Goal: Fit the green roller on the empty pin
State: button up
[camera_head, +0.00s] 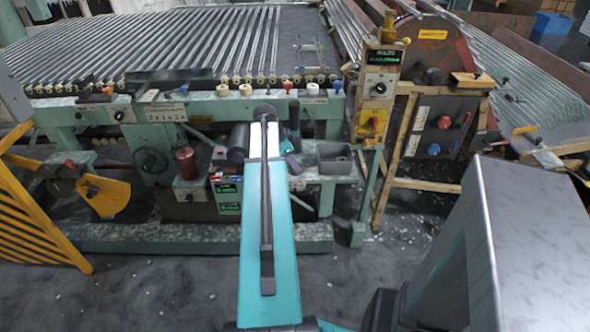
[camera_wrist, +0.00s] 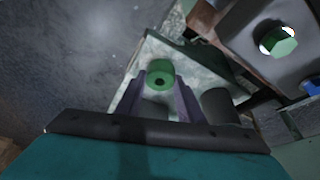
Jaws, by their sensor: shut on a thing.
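In the wrist view the green roller (camera_wrist: 160,75), a short cylinder with a dark hole in its end, sits between the two purple-grey fingers of my gripper (camera_wrist: 159,92). My gripper is shut on it, above a pale, worn green surface (camera_wrist: 150,52). In the head view my teal arm hides most of the gripper, and I cannot make out the roller there. Several cream, white and red rollers or knobs (camera_head: 246,89) stand along the pale green rail (camera_head: 212,106) behind the arm. I cannot tell which pin is empty.
A dark cylinder (camera_wrist: 218,106) is close to the right finger. A control post (camera_head: 378,85) stands further right.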

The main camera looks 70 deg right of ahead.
jog(key=shift+r, duration=0.15)
jog(key=shift+r, duration=1.15)
jog(key=w+a+r+b, duration=0.2)
jog(key=a, duration=1.4)
jog(key=shift+r, duration=0.25)
jog(key=shift+w+d, duration=0.1)
